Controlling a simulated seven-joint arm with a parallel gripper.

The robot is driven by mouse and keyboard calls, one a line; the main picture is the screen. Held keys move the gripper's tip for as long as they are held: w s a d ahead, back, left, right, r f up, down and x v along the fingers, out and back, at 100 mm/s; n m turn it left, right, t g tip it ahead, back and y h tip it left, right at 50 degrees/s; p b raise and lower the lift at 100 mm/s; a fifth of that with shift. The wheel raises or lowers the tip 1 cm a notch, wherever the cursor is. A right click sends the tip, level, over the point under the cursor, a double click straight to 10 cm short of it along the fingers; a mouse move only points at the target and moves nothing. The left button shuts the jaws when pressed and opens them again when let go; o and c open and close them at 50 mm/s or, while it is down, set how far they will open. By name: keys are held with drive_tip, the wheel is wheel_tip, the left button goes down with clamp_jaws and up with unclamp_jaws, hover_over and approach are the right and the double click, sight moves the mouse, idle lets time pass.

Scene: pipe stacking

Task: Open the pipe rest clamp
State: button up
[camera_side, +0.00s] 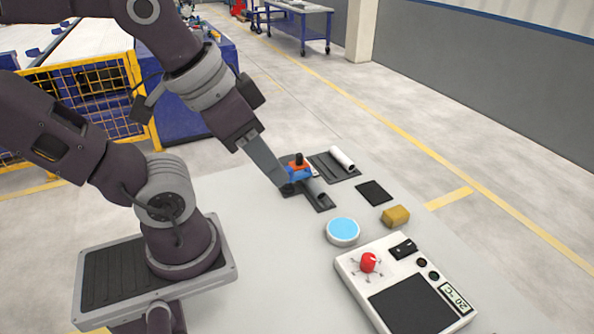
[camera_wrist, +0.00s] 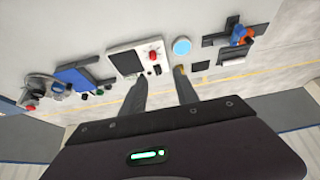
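The pipe rest clamp (camera_side: 299,172) is a blue body with an orange part and a black knob, on a dark base plate. It also shows at the upper right of the wrist view (camera_wrist: 240,38). My gripper (camera_side: 286,187) overlaps the clamp's left edge in the side view. In the wrist view my gripper's two fingers (camera_wrist: 161,72) are spread with nothing between them, and the clamp lies well to their right, apart from them. Whether the clamp is open or shut is too small to tell.
A white pipe (camera_side: 342,157) lies on a dark plate behind the clamp. A black pad (camera_side: 374,193), yellow block (camera_side: 396,216), blue-topped disc (camera_side: 342,231) and white device with a red knob (camera_side: 367,262) are at the right. A blue box (camera_wrist: 75,76) shows left in the wrist view.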

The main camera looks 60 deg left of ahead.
drive_tip(key=o, duration=0.3)
drive_tip(key=shift+w, duration=0.15)
drive_tip(key=w+a+g, duration=0.1)
drive_tip(key=w+a, duration=0.3)
drive_tip(key=w, duration=0.3)
drive_tip(key=n+g, duration=0.2)
drive_tip(key=g, duration=0.3)
hover_over(288, 169)
wheel_tip(288, 169, down, 21)
drive_tip(key=shift+a+r, duration=0.15)
drive_tip(key=shift+r, duration=0.05)
wheel_tip(288, 169, down, 6)
drive_tip(key=shift+r, duration=0.1)
drive_tip(key=shift+f, duration=0.45)
